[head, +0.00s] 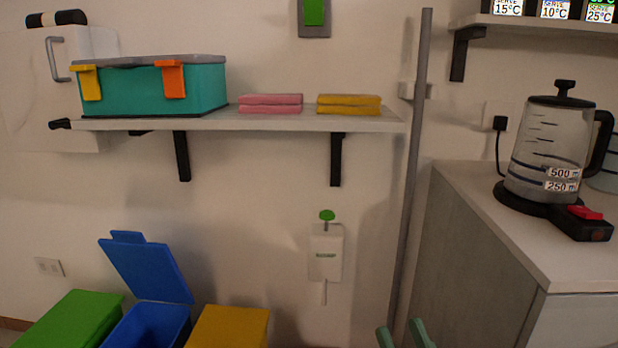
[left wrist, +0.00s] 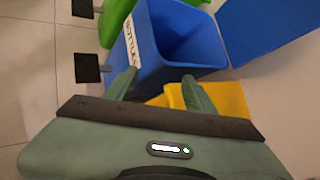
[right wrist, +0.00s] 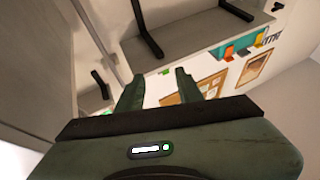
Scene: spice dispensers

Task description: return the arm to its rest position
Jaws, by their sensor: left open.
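My right gripper (head: 405,335) shows at the bottom edge of the head view, with only its two green fingertips in sight, set apart. In the right wrist view its fingers (right wrist: 157,88) are apart with nothing between them. My left gripper (left wrist: 160,80) shows only in its own wrist view. Its fingers are apart and empty, over the area of the blue bin (left wrist: 165,62) and the yellow bin (left wrist: 228,97). The arms themselves are mostly outside the head view.
The blue bin (head: 150,328) has its lid up, between a green bin (head: 75,322) and the yellow one. A wall shelf (head: 230,121) holds a teal box (head: 140,92) and folded cloths. A grey pole (head: 408,190) stands left of the counter (head: 500,215) with a kettle (head: 550,145).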

